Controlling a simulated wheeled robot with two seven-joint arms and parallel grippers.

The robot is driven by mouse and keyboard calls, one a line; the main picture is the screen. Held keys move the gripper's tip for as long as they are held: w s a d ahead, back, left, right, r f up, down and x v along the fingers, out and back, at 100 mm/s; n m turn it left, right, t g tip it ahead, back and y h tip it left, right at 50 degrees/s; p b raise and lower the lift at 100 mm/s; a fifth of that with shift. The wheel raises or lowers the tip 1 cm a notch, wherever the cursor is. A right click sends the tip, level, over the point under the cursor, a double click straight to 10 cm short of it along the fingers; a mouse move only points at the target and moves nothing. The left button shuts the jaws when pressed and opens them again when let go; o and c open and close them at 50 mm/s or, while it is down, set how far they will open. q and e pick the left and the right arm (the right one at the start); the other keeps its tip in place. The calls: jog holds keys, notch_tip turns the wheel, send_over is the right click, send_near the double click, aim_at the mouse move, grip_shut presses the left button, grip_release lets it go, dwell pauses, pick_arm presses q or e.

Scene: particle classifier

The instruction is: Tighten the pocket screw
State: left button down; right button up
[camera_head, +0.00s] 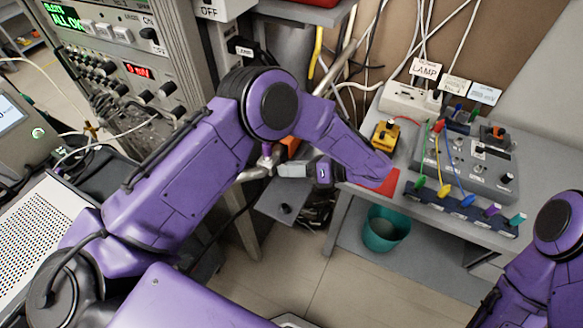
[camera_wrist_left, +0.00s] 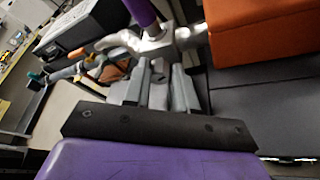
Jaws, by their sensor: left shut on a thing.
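My left gripper (camera_head: 288,171) reaches to a silver metal fitting (camera_head: 262,162) on a pipe beside the tall equipment rack. In the left wrist view its two grey fingers (camera_wrist_left: 158,90) point at the same fitting (camera_wrist_left: 155,42), which has a purple rod rising from it. The fingers are shut on a small grey part (camera_wrist_left: 158,70) at the fitting, which seems to be the pocket screw. The fingers hide most of it, and I cannot tell how far in it sits. My right arm shows at the lower right of the head view, but its gripper is out of view.
An orange box (camera_wrist_left: 262,28) is close to the right of the fitting. The rack (camera_head: 130,75) stands at the left. A bench (camera_head: 455,225) with a wired control box (camera_head: 470,160) is at the right, with a teal bin (camera_head: 385,230) below. The floor in front is clear.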

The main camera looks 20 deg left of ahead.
pick_arm(q)
jog(key=c, duration=0.9)
grip_release()
